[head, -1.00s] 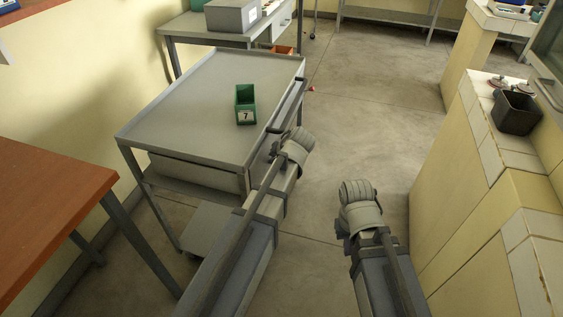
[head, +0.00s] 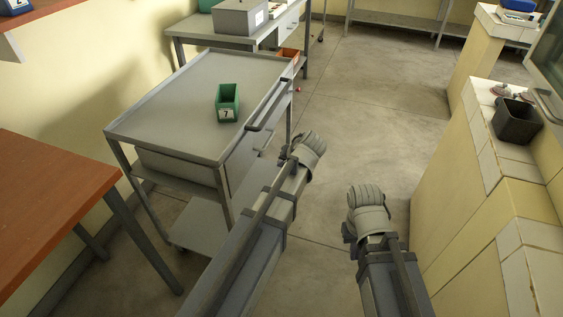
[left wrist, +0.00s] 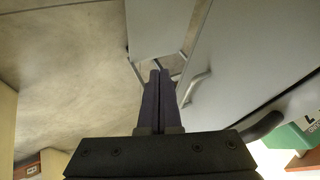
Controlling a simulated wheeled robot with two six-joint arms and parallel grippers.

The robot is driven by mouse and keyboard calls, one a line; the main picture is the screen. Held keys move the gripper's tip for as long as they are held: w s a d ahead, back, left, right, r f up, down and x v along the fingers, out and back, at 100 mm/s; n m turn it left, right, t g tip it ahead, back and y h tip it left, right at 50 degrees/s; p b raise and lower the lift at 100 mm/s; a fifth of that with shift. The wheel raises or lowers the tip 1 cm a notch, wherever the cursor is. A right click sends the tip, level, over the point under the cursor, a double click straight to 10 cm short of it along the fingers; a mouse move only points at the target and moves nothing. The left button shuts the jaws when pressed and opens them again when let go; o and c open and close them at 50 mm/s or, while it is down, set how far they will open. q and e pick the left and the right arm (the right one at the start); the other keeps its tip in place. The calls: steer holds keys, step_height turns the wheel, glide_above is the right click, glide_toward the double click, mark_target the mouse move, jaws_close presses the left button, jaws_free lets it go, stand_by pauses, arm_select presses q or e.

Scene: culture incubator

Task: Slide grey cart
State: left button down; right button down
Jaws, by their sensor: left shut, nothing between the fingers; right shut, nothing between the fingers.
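The grey cart (head: 165,95) stands left of centre in the head view, a green bin labelled 7 (head: 228,103) on its top. Its long handle (head: 268,105) runs along the right side. My left gripper (head: 306,148) is just right of the cart, below the handle's level in the picture; a small gap shows between them. In the left wrist view its fingers (left wrist: 160,90) are shut and empty, pointing toward the cart's grey panels (left wrist: 240,60). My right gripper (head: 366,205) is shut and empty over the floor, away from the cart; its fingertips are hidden.
A red-brown table (head: 50,190) is at the left near the wall. A grey table (head: 200,33) with a grey box (head: 240,15) stands behind the cart. A tiled counter (head: 490,190) with a black container (head: 517,120) is on the right. The floor (head: 365,110) between is clear.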

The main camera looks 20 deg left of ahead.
arm_select(q)
steer(key=p+v, duration=0.6)
steer(key=v, duration=0.2)
steer(key=shift+d+r, duration=0.15)
steer(key=shift+d, duration=0.05)
steer(key=shift+s, duration=0.15)
